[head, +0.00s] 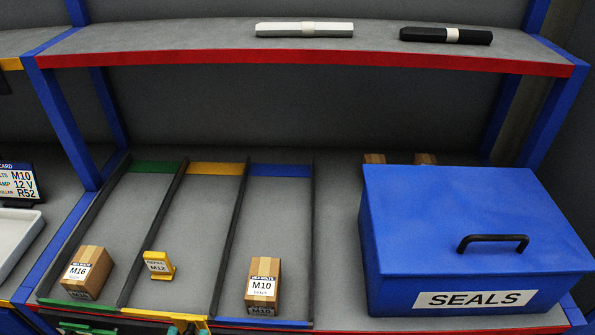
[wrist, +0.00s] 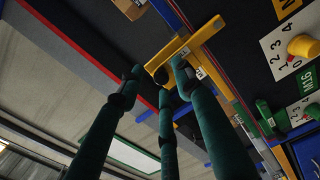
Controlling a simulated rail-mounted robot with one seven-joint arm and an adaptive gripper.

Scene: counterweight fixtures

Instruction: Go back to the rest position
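No rest position is marked in either view.
Lanes hold an M16 box (head: 88,270), a yellow M12 refill marker (head: 158,266) and an M10 box (head: 263,285). A blue SEALS box (head: 470,235) stands right. White (head: 304,30) and black (head: 445,35) bars lie above. A yellow knob (wrist: 303,46) shows in the wrist view.

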